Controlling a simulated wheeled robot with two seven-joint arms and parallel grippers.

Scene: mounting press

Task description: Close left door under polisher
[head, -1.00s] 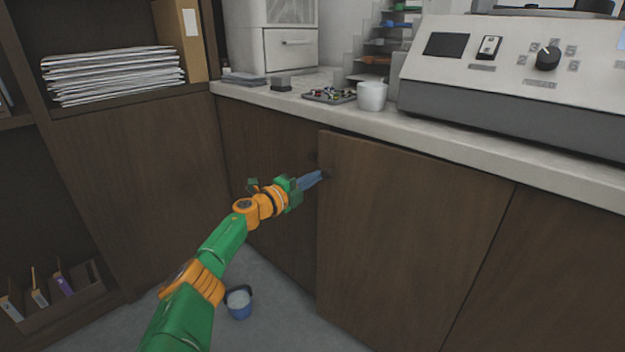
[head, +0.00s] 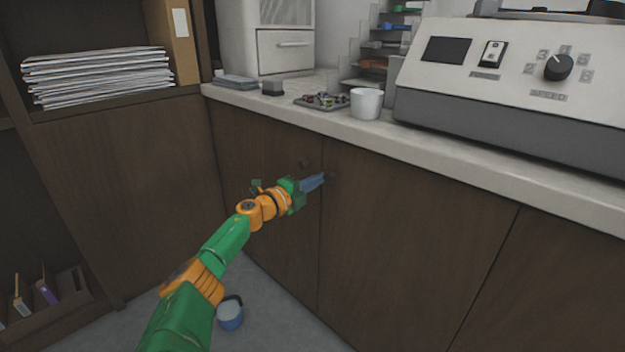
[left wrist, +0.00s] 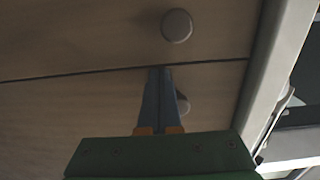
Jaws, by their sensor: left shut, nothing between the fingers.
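The brown door (head: 415,220) under the polisher (head: 520,85) looks flush with the cabinet front. Its left edge meets the neighbouring door (head: 262,150) at a thin seam. My left gripper (head: 323,178) is shut and empty, its blue fingertips at the door's upper left edge by the seam. In the left wrist view the closed fingers (left wrist: 160,72) end at the seam between two panels. One round knob (left wrist: 176,26) is clear there; another knob (left wrist: 183,104) is partly hidden behind a finger. Whether the fingertips touch the door is unclear. My right gripper is not in view.
The light countertop (head: 440,150) overhangs the doors just above my gripper. A white cup (head: 366,103) and a tray of small parts (head: 322,101) stand on it. A bookshelf (head: 105,105) is at the left. A small blue bucket (head: 230,316) is on the floor below my arm.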

